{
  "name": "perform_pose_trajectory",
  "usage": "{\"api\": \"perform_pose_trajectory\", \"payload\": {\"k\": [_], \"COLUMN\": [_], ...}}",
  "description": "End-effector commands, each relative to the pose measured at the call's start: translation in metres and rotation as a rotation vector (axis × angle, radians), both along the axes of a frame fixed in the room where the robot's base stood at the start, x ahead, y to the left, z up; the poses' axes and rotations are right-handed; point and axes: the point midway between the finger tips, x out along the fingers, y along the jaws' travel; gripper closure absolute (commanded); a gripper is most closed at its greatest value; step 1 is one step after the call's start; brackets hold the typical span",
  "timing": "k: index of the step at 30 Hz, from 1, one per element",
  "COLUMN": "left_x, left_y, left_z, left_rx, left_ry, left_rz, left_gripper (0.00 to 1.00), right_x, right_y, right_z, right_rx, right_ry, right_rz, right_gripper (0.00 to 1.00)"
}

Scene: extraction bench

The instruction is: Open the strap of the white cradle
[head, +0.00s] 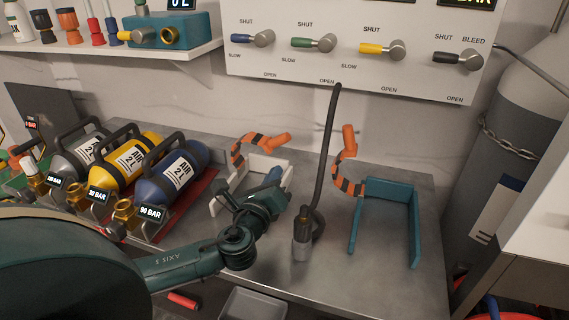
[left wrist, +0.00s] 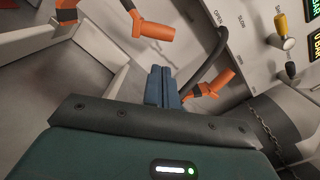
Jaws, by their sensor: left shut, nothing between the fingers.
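The white cradle (head: 226,190) stands on the grey bench, left of centre. Its black-and-orange striped strap (head: 238,152) arches up from the back of the cradle, and its orange handle (head: 275,142) sticks out in the air to the right. My left gripper (head: 274,176) is over the cradle's right part, shut and empty, below and apart from the handle; the wrist hides part of the cradle. In the left wrist view the blue fingers (left wrist: 161,86) are together, with the orange handle (left wrist: 154,29) beyond them and the white cradle (left wrist: 40,50) at left. My right gripper is not in view.
A teal cradle (head: 417,225) with a similar raised strap (head: 346,177) stands at right. A black hose (head: 330,140) rises between the cradles. Grey, yellow and blue cylinders (head: 180,172) lie at left. A valve panel (head: 350,70) hangs behind; the bench's front right is bare.

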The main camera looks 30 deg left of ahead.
Motion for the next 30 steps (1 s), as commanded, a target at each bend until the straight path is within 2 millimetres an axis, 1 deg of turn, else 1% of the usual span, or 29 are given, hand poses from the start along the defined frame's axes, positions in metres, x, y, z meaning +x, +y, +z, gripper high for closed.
{"api": "perform_pose_trajectory", "payload": {"k": [1,6,9,13,18,30], "left_x": [0.009,0.041,0.057,0.072,0.082,0.083], "left_y": [0.003,0.011,0.015,0.019,0.021,0.021], "left_z": [0.002,0.003,0.003,0.003,0.003,0.004], "left_rx": [0.0,-0.002,-0.002,-0.003,-0.004,-0.008], "left_ry": [-0.003,-0.004,-0.003,-0.002,0.0,-0.002], "left_rz": [0.002,0.001,-0.001,-0.002,-0.002,-0.003], "left_gripper": [1.0,1.0,1.0,1.0,1.0,1.0], "right_x": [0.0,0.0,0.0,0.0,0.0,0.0], "right_y": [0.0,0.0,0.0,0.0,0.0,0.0], "right_z": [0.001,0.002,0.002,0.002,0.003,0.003], "right_rx": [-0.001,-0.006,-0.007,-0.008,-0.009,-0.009], "right_ry": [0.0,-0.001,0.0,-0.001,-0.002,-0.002], "right_rz": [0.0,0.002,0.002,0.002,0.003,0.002], "right_gripper": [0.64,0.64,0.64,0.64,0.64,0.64]}}
